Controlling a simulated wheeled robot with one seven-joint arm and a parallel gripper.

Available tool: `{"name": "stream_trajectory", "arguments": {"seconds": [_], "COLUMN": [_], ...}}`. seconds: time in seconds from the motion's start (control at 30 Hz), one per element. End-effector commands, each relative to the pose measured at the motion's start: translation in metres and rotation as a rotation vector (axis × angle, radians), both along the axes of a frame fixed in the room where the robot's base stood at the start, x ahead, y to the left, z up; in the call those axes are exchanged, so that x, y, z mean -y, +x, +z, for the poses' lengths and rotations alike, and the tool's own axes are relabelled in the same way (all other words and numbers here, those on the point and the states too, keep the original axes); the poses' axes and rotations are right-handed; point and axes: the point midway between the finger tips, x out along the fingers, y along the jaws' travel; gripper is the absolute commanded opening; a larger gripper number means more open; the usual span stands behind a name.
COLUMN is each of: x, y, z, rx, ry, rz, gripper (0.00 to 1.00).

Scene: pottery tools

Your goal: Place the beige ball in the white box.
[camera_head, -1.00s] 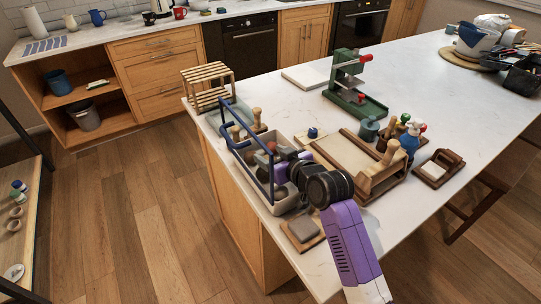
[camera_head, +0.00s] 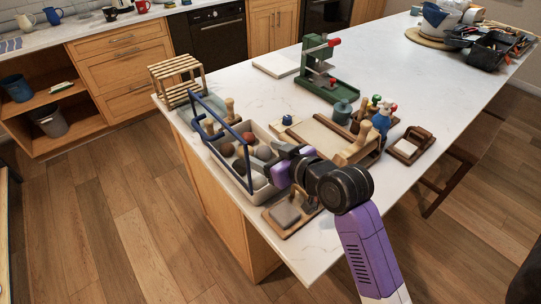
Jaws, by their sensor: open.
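A pale, whitish box (camera_head: 212,152) with a blue frame handle stands at the near left corner of the counter. Several round balls in brown, reddish and grey tones lie in its compartments, among them a brown ball (camera_head: 228,150). I cannot tell a beige ball for certain; a paler round shape (camera_head: 239,166) shows in the box, partly behind the handle. My gripper (camera_head: 277,157) is at the right rim of the box, seen from behind and small. It is open, and I see nothing held. Its body hides part of the box's right side.
A wooden block tool (camera_head: 286,214) lies at the near edge. A green press (camera_head: 322,75) and a white slab (camera_head: 275,65) are behind; a slatted rack (camera_head: 176,78) is at left.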

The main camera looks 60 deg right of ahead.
Motion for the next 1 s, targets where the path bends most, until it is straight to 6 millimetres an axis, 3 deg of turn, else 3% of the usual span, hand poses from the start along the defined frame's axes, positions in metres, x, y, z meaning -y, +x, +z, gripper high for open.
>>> {"name": "stream_trajectory", "arguments": {"seconds": [0.23,1.0], "x": [-0.005,-0.005], "y": [-0.018,-0.019], "z": [0.009,0.010], "rx": [0.001,0.002], "ry": [0.001,0.000], "rz": [0.000,0.000], "gripper": [0.66,0.66]}}
